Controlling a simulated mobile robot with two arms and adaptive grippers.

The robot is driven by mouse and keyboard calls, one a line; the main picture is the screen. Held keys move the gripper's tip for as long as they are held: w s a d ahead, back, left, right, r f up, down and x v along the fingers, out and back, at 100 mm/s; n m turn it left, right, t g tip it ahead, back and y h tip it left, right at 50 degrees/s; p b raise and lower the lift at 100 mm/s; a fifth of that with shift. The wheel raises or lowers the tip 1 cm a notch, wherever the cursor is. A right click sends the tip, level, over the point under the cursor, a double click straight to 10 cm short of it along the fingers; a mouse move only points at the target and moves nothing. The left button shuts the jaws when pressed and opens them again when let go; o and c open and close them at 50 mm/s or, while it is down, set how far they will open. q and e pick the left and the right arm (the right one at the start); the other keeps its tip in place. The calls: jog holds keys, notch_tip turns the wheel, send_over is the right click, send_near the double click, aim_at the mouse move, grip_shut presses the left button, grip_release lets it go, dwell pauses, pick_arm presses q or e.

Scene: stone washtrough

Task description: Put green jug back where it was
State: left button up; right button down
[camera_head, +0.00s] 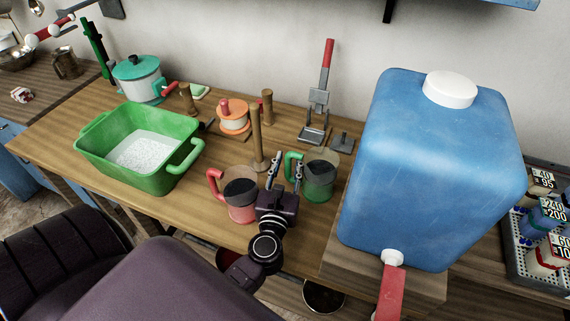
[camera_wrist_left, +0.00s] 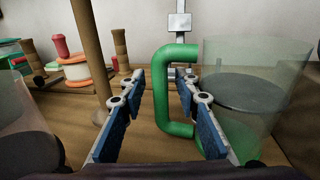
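The green jug (camera_head: 320,176) is a see-through green vessel with a green handle and a dark level inside. It stands upright on the wooden table, left of the blue tank; it also shows in the wrist view (camera_wrist_left: 245,95). My left gripper (camera_head: 286,160) is open just left of the jug. In the wrist view its fingers (camera_wrist_left: 160,85) are spread, with the upright bar of the green handle (camera_wrist_left: 160,95) showing between them. The right finger overlaps the handle's opening. I cannot tell whether either finger touches it. My right gripper is not in view.
A red-handled jug (camera_head: 240,195) stands close left of my gripper. A tall wooden post (camera_head: 256,135) rises behind. The blue tank (camera_head: 430,170) blocks the right side. A green basin (camera_head: 128,172), an orange spool (camera_head: 233,122) and a red-handled press (camera_head: 320,95) stand further off.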

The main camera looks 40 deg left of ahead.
pick_arm(q)
jog(key=b+v, duration=0.3)
jog(key=v, duration=0.8)
jog(key=shift+b, duration=0.4)
jog(key=shift+s+d+r, duration=0.15)
jog(key=shift+s+d, duration=0.05)
jog(key=shift+s, duration=0.3)
